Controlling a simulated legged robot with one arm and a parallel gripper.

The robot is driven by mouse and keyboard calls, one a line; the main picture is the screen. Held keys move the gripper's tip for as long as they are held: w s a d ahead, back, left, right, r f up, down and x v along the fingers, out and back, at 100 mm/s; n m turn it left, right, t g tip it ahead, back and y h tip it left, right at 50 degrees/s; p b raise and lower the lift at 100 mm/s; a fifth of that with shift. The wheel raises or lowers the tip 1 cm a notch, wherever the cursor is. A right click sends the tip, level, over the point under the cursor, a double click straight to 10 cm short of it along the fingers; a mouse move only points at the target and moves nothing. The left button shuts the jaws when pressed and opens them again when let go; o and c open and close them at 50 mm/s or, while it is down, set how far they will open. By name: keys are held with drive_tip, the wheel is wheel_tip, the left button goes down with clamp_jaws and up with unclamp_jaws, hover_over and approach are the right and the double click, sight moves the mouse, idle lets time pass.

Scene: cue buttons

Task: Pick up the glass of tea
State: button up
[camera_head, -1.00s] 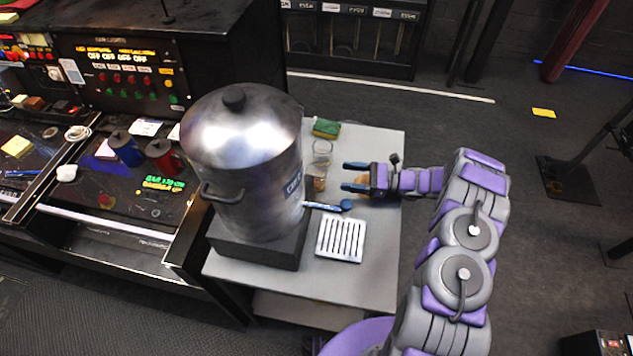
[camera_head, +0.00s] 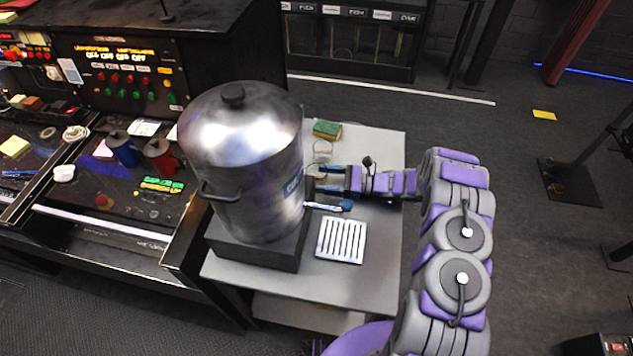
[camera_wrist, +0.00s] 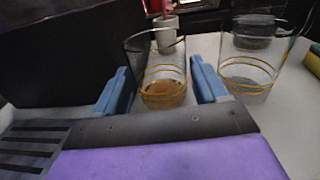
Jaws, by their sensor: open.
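The glass of tea (camera_wrist: 162,92) is clear with gold bands and a little brown tea at the bottom. In the wrist view it stands upright between the two blue fingers of my gripper (camera_wrist: 162,92), with a finger on each side. My gripper (camera_head: 328,178) is open in the head view, beside the big metal urn. There the fingers and urn hide most of the glass. A second gold-banded glass (camera_wrist: 247,70), seemingly empty, stands to the right in the wrist view and behind my gripper in the head view (camera_head: 322,148).
The metal urn (camera_head: 240,150) on its dark base stands just left of my gripper. A sponge (camera_head: 327,130) lies farther back. The grey table's right side (camera_head: 385,230) is clear.

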drive_tip(key=shift+c, duration=0.5)
drive_tip(key=c, duration=0.7)
drive_tip(key=shift+r, duration=0.1)
